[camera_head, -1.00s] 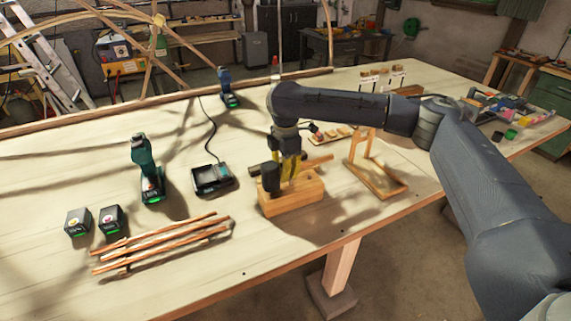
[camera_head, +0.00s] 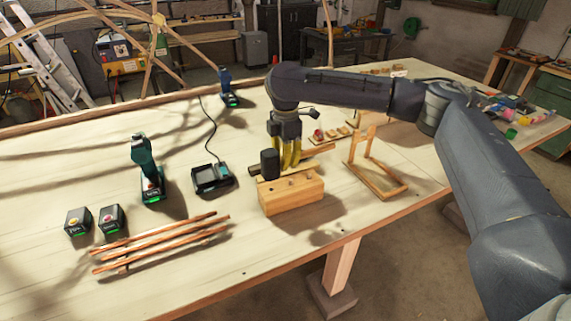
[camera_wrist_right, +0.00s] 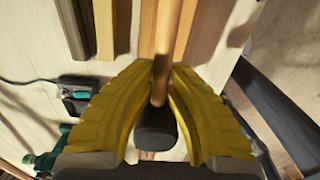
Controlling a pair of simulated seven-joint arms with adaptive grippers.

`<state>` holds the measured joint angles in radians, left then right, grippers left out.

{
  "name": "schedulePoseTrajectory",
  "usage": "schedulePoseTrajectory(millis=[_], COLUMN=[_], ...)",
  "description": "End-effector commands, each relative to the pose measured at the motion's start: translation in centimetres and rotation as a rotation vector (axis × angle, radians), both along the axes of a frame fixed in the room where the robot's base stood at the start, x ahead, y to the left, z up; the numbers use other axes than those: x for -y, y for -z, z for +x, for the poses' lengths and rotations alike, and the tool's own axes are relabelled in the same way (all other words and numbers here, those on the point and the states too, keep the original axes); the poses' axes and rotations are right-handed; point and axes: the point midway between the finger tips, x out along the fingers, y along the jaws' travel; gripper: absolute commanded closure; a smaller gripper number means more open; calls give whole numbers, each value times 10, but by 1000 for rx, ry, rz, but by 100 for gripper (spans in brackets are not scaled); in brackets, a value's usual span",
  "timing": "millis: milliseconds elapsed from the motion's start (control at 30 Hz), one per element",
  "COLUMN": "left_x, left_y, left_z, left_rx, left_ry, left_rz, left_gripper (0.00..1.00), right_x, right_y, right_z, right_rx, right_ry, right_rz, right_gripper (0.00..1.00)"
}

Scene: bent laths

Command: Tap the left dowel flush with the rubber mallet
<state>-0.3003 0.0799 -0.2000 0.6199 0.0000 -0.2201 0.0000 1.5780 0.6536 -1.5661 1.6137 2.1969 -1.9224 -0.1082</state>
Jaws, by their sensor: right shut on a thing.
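The rubber mallet has a black head (camera_head: 270,163) and a wooden handle (camera_wrist_right: 167,50). My right gripper (camera_head: 288,163), with yellow fingers, is shut on the handle near the head. The head hangs just above or behind the left end of the wooden block (camera_head: 292,197); I cannot tell the exact gap. In the right wrist view the handle runs between the fingers (camera_wrist_right: 165,85) to the head (camera_wrist_right: 156,132). Small dark spots show on the block's top, too small to tell how far the left dowel stands out. My left gripper is not in view.
Thin laths (camera_head: 160,243) lie at the front left. Two battery packs (camera_head: 110,219), a green drill (camera_head: 148,170) and a charger (camera_head: 212,180) stand left of the block. A wooden frame (camera_head: 377,178) stands to its right. The front table strip is clear.

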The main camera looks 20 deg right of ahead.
Motion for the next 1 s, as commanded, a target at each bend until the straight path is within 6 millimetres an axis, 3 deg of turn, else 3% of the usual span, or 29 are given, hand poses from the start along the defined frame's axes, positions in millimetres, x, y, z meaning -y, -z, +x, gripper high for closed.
schedulePoseTrajectory(millis=[267, 667, 1000], left_x=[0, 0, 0], left_y=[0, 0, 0], left_z=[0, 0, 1], left_rx=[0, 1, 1], left_ry=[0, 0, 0], left_rz=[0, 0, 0], left_gripper=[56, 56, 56], right_x=[0, 0, 3], right_y=[-4, -39, -40], right_z=[0, 0, 1], right_rx=[2, 1, 0], right_ry=[1, 1, 2], right_rz=[1, 1, 3], right_gripper=[100, 100, 100])
